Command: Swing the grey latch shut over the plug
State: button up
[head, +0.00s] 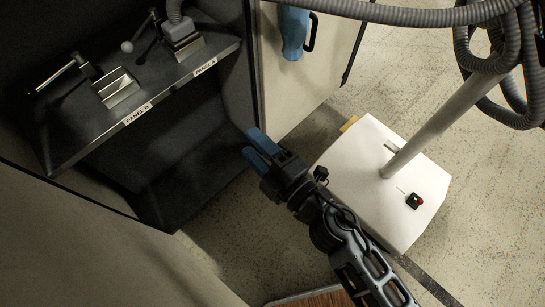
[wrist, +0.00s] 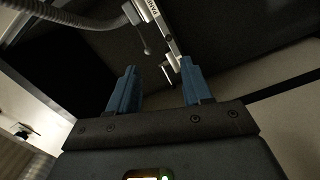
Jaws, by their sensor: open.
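A grey plug (head: 183,36) on a ribbed hose sits in the metal block by the PANEL A label on the dark shelf. A thin latch lever (head: 144,34) with a pale ball knob stands beside it, swung out to the left, not over the plug. In the wrist view the hose (wrist: 90,18) and a ball-ended lever (wrist: 147,50) show beyond the fingers. My gripper (head: 257,147) has blue fingers, apart and empty. It is in front of the shelf, lower right of the plug and touching nothing. Its fingers also show in the wrist view (wrist: 160,92).
An empty metal block (head: 118,90) with its own lever (head: 62,76) stands by PANEL B. An open cabinet door (head: 300,75) with a blue item hanging on it is right of the shelf. A white wheeled base (head: 365,185) with a pole and thick hoses stands right of my arm.

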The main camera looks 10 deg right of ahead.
jog(key=shift+s+d+m+t+h, duration=0.15)
jog(key=shift+s+d+m+h, duration=0.15)
jog(key=shift+s+d+m, duration=0.45)
jog(key=shift+s+d+m+t+h, duration=0.15)
jog(key=shift+s+d+m+h, duration=0.15)
jog(key=shift+s+d+m, duration=0.45)
jog(key=shift+o, duration=0.3)
jog(key=shift+s+a, duration=0.1)
